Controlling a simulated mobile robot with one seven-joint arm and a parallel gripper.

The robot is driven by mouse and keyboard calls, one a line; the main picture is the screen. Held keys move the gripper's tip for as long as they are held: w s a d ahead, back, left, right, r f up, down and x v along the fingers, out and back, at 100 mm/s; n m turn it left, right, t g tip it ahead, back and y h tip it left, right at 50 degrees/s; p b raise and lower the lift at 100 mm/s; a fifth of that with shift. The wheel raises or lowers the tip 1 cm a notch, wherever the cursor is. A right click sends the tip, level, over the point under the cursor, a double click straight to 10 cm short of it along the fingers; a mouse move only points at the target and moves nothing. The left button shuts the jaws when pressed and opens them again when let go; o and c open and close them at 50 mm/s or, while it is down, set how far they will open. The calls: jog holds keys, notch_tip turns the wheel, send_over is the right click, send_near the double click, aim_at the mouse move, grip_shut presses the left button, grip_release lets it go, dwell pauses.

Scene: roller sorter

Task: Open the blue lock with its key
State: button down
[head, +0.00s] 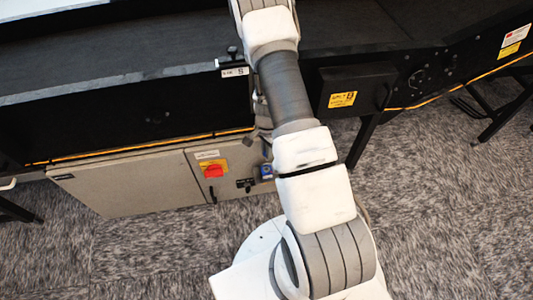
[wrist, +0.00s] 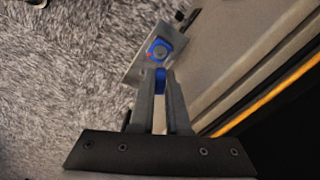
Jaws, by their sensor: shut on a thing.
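The blue lock (wrist: 158,50) is in the wrist view, just beyond my fingertips, with a small reddish spot at its left. It sits on a grey plate by the cabinet. It also shows in the head view (head: 266,172), at the cabinet's right end beside my arm. My gripper (wrist: 160,76) is shut on a narrow blue piece, the blue key (wrist: 160,86), which shows between the fingers. The key points toward the lock. Its tip is hard to make out, and I cannot tell whether it touches the lock.
A beige cabinet (head: 125,184) with a red switch (head: 213,171) and a black handle (head: 245,185) is under the dark sorter frame (head: 130,110). A black box with a yellow label (head: 342,99) juts out to the right. An orange cable runs along the frame. Carpet is clear at left.

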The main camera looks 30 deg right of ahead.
jog(key=shift+f+b, duration=1.6)
jog(key=shift+f, duration=0.85)
jog(key=shift+a+f+b, duration=0.1)
jog(key=shift+f+b, duration=1)
jog(key=shift+f, duration=0.15)
jog(key=shift+f, duration=0.1)
jog(key=n+b, duration=0.1)
jog(key=n, duration=0.4)
jog(key=shift+n, duration=0.4)
jog(key=n+b, duration=0.1)
jog(key=n, duration=0.5)
jog(key=shift+n, duration=0.4)
jog(key=shift+r+p, duration=1.6)
jog(key=shift+r, duration=1)
